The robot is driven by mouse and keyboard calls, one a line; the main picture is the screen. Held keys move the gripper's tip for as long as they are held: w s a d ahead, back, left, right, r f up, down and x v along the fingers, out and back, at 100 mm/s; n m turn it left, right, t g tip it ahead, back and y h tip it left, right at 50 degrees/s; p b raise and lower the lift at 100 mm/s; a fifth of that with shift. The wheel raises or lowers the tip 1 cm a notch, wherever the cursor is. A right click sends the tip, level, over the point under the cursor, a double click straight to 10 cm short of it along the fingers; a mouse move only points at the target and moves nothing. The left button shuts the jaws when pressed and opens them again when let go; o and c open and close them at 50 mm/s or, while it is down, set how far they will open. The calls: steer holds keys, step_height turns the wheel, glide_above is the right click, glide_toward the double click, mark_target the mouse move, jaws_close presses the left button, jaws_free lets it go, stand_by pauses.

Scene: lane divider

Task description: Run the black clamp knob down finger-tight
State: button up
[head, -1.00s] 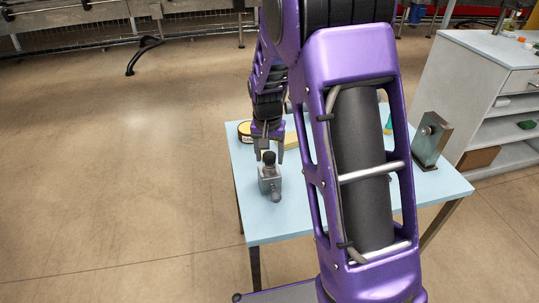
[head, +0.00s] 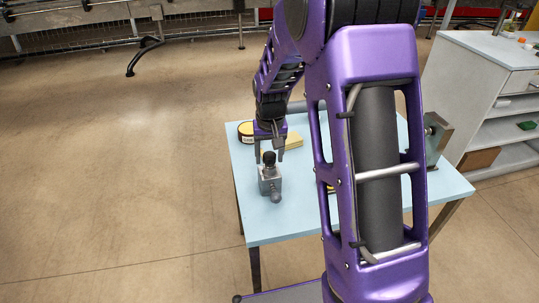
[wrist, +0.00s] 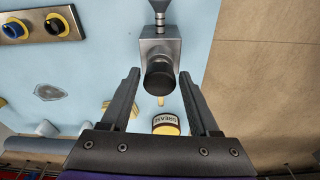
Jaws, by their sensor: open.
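The black clamp knob (head: 269,157) stands on top of a small grey metal block (head: 270,183) near the left side of the blue table. In the wrist view the round black knob (wrist: 159,79) sits at the near end of the block (wrist: 158,47). My gripper (head: 269,159) is above the block, with its fingers apart on either side of the knob. In the wrist view my gripper (wrist: 160,74) is open, with a visible gap between each finger and the knob. The knob's thread is hidden.
A grease tin (head: 245,131) and a yellow block (head: 293,141) are behind the clamp. A grey bracket (head: 437,138) stands at the table's right. The wrist view shows a panel with two dials (wrist: 38,25) and a clear patch (wrist: 50,92). My arm hides the table's middle.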

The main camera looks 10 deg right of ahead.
steer(key=shift+n, duration=0.7)
steer(key=shift+n+y, duration=0.3)
steer(key=shift+n, duration=0.6)
steer(key=shift+n, duration=0.8)
steer(key=c, duration=0.8)
steer(key=shift+m, duration=0.8)
